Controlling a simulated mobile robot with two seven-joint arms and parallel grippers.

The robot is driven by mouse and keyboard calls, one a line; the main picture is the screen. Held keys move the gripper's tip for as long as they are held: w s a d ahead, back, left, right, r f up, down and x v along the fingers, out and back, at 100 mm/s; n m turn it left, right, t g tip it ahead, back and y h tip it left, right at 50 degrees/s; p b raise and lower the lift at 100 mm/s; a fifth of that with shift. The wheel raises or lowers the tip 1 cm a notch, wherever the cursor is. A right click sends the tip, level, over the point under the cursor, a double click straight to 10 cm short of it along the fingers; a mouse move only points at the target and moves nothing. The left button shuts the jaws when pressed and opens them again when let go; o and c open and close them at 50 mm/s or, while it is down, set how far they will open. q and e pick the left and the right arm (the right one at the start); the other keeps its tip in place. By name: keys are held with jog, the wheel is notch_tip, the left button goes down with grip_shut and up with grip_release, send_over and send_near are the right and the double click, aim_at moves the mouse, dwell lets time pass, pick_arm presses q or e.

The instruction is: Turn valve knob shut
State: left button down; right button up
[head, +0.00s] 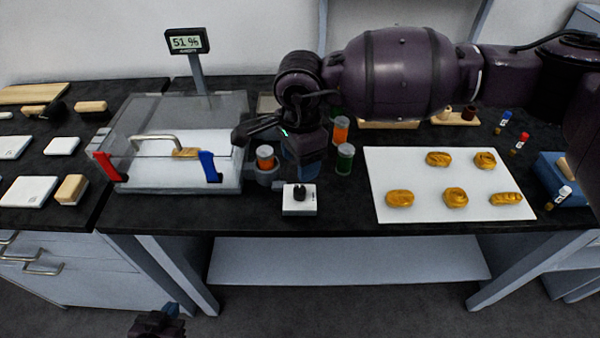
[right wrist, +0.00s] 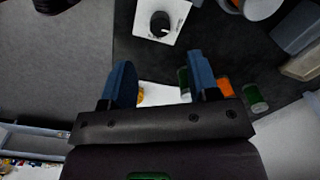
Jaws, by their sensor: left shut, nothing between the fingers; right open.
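The valve knob (head: 300,193) is a small black round knob on a white square plate (head: 299,208) near the table's front edge. In the right wrist view the knob (right wrist: 160,23) shows beyond the fingertips, with a light pointer mark on it. My right gripper (head: 304,168) points down behind the knob, apart from it. Its two blue fingers are spread with nothing between them in the right wrist view (right wrist: 160,65). My left gripper (head: 157,321) is low at the bottom edge, in front of the table, shut and empty, far from the knob.
A clear-lidded case (head: 180,180) with red and blue latches stands left of the knob. An orange-labelled jar (head: 265,158) and a green jar (head: 345,160) stand close to my right gripper. A white board (head: 425,205) with several golden pieces lies at right.

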notch_tip(320, 180, up, 2)
dwell(0.6)
